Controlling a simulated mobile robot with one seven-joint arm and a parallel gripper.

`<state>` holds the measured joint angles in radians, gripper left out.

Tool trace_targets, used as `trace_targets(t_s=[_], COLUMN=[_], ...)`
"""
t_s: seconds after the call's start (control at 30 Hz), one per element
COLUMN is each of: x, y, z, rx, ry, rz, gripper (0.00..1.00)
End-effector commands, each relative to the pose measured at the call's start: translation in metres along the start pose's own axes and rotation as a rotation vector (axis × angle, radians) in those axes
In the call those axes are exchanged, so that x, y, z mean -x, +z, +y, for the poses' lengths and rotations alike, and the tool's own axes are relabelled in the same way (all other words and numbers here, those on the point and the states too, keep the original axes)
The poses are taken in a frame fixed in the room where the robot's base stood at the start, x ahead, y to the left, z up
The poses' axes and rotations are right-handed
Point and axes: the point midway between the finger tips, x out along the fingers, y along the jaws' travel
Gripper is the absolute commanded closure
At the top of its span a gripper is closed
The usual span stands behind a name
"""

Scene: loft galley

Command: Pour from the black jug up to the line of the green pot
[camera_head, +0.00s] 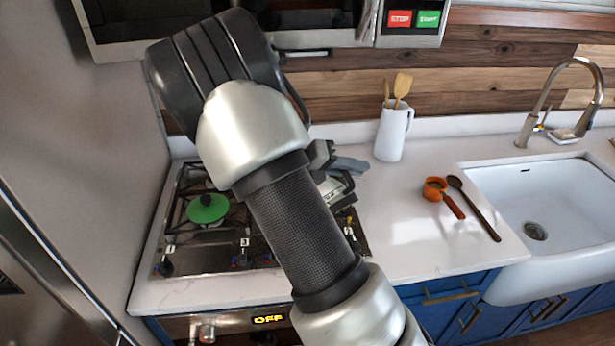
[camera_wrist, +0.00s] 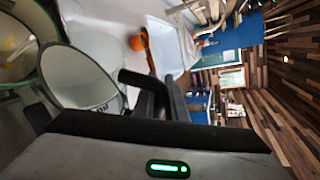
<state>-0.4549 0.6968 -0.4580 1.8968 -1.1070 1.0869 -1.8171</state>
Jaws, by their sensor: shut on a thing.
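The jug (camera_wrist: 75,80) shows in the wrist view with a pale, wide mouth and a dark handle. My gripper (camera_wrist: 166,100) is shut on this handle. In the head view my arm hides most of the gripper and jug. A round vessel with a pale green rim (camera_wrist: 22,92) and yellowish inside is at the left edge of the wrist view, close beside the jug's mouth. No fill line or pouring stream can be made out.
The stove (camera_head: 190,262) is under my arm. A white pitcher (camera_head: 389,138) with wooden utensils stands behind to the right. The counter before the pitcher is clear.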

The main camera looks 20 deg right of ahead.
Motion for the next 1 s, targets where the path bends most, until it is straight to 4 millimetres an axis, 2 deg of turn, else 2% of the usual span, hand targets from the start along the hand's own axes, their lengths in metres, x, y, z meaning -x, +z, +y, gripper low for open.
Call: trace_targets(t_s=[1.0], x=[0.0032], y=[0.0073], z=[-0.0034], rx=[0.05], ry=[-0.022], rz=[0.011], gripper=[1.0])
